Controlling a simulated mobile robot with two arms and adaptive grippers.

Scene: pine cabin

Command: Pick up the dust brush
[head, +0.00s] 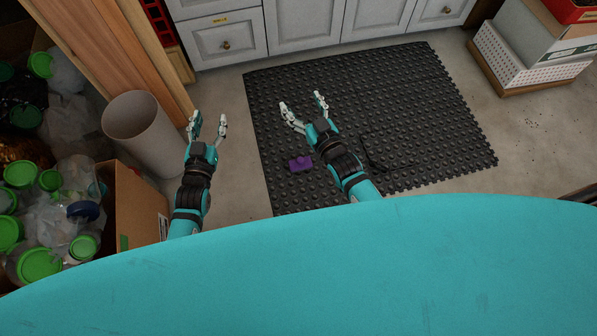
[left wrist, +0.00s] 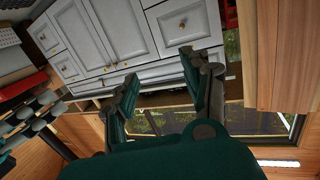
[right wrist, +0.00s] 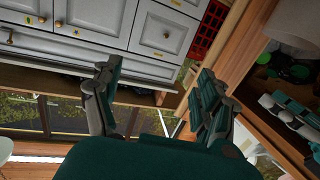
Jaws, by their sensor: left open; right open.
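No object in view is clearly recognisable as a dust brush. A small purple object (head: 301,163) lies on the black studded mat (head: 440,120), just left of my right forearm; its exact kind is too small to tell. A thin, dark, curved item (head: 372,158) lies on the mat right of that forearm, also unclear and perhaps partly hidden. My left gripper (head: 209,116) is open and empty over the bare floor left of the mat. My right gripper (head: 301,100) is open and empty above the mat, beyond the purple object. Both wrist views show empty fingers facing the cabinets.
Grey cabinets (head: 305,22) stand along the back. A grey bin (head: 143,132) and a cardboard box (head: 135,208) with green-lidded jars are at left. Stacked boxes (head: 525,60) stand at right. My teal body covers the front. The mat's right half is mostly clear.

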